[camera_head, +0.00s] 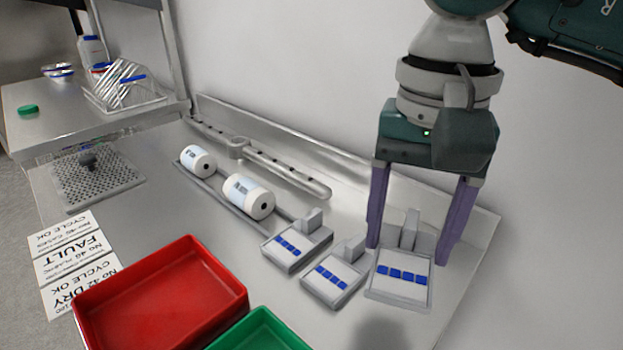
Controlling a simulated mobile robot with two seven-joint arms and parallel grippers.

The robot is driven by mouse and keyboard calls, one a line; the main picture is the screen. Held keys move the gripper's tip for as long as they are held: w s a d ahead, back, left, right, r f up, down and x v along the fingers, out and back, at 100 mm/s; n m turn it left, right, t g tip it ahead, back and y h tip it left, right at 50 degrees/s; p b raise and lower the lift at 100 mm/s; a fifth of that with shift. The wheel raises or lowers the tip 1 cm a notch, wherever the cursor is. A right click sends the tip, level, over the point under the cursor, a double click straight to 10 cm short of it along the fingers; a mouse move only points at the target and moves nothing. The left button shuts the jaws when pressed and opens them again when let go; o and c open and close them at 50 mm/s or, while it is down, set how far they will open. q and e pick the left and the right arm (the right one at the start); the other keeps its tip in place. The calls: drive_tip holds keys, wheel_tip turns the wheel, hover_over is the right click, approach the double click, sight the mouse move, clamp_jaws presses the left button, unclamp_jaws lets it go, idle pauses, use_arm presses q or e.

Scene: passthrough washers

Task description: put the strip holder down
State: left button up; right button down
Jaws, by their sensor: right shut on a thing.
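Three strip holders, each a grey tray with a white face, blue squares and an upright grey tab, are at the front right of the bench. My right gripper (408,252) points down with its purple fingers on either side of the rightmost strip holder (399,291), shut on it. That holder looks roughly level; I cannot tell whether its underside touches the bench. The middle strip holder (334,289) and the left strip holder (285,259) stand close by on its left. My left gripper is not in view.
Two white rolls (248,196) lie on a rail behind the holders. A red bin (215,262) and a green bin (262,335) stand in front. Printed cards (72,262), a perforated plate (95,180) and a wire rack (125,97) are at left. Bare bench lies in front of the rightmost holder.

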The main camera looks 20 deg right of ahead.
sight(396, 283)
drive_tip(key=shift+f+b, duration=2.05)
drive_tip(key=shift+f, duration=1.25)
drive_tip(key=shift+f+b, duration=0.55)
drive_tip(key=shift+b, duration=0.05)
unclamp_jaws()
